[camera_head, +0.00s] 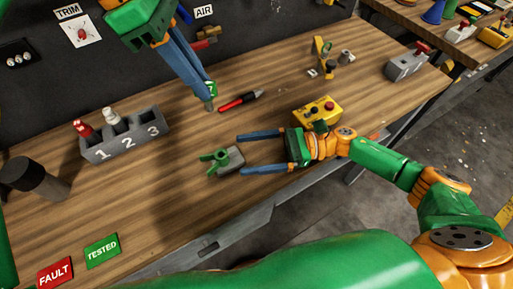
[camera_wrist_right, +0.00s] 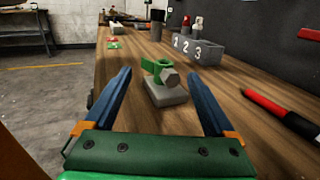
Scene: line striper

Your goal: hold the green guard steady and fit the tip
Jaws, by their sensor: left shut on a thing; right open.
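The green guard (camera_head: 220,158) is mounted on a grey block (camera_head: 235,154) near the table's front edge. My left gripper (camera_head: 207,90) is shut on a small grey and green piece, seemingly the tip (camera_head: 208,104), above the table behind the guard. The fingers partly hide this piece.
A grey holder (camera_head: 98,153) numbered 1 to 3 has a red piece and a white piece; slot 3 looks empty. A red and black pen-like tool (camera_head: 240,101) lies behind the guard. A yellow button box (camera_head: 320,110) stands close to my right gripper.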

